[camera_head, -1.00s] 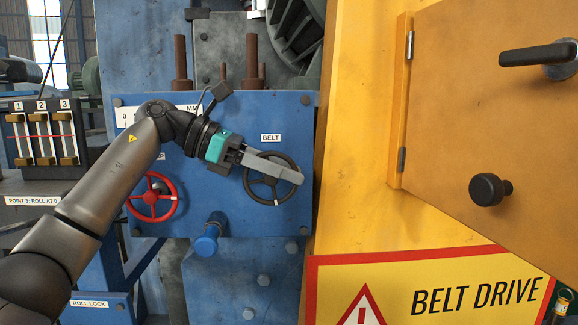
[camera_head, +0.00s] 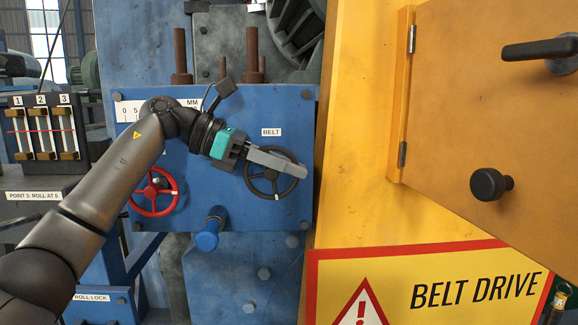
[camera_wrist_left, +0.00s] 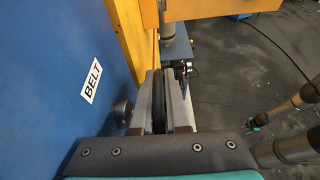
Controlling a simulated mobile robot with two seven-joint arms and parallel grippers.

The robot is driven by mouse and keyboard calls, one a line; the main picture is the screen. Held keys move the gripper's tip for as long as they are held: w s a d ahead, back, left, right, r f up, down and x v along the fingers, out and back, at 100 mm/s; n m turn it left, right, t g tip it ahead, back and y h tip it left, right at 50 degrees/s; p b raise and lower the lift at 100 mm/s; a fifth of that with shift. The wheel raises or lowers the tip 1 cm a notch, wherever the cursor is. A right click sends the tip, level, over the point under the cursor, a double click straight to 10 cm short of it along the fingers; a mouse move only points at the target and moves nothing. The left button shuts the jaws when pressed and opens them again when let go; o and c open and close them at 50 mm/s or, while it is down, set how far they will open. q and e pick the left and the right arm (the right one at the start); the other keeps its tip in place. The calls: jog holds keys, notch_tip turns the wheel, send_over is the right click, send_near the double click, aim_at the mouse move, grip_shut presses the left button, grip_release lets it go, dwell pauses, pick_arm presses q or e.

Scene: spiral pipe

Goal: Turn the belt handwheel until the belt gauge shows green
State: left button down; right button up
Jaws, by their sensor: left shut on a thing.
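The belt handwheel (camera_head: 270,190) is a black spoked wheel on the blue panel, below a white BELT label (camera_head: 271,132). The label also shows in the left wrist view (camera_wrist_left: 91,79). My left gripper (camera_head: 296,167) reaches across the front of the wheel and hides part of it. In the left wrist view my left gripper (camera_wrist_left: 161,95) has its two grey fingers on either side of the dark rim (camera_wrist_left: 160,88), shut on it. I cannot pick out a belt gauge or any green reading.
A red handwheel (camera_head: 153,192) sits on the panel left of the belt wheel, near my left arm. A blue knob (camera_head: 208,238) juts out below. A yellow cabinet (camera_head: 365,150) with a black handle (camera_head: 540,50) stands right. A three-column gauge (camera_head: 40,132) is far left.

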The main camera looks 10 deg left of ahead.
dwell(0.4)
pick_arm(q)
jog(key=shift+f+y, duration=0.1)
jog(key=shift+y, duration=0.8)
jog(key=y, duration=0.1)
jog(key=g+y, duration=0.1)
jog(key=y, duration=0.1)
jog(key=shift+w+d+f, duration=0.1)
jog(key=shift+d+f, duration=0.05)
jog(key=shift+f, duration=0.25)
jog(key=shift+f+g+y, duration=0.25)
jog(key=shift+f+y, duration=0.05)
jog(key=shift+y, duration=0.8)
jog(key=shift+f+g+y, duration=0.25)
jog(key=shift+f+y, duration=0.05)
jog(key=shift+y, duration=0.8)
jog(key=shift+a, duration=0.2)
jog(key=c, duration=0.9)
grip_release()
jog(key=shift+f, duration=0.1)
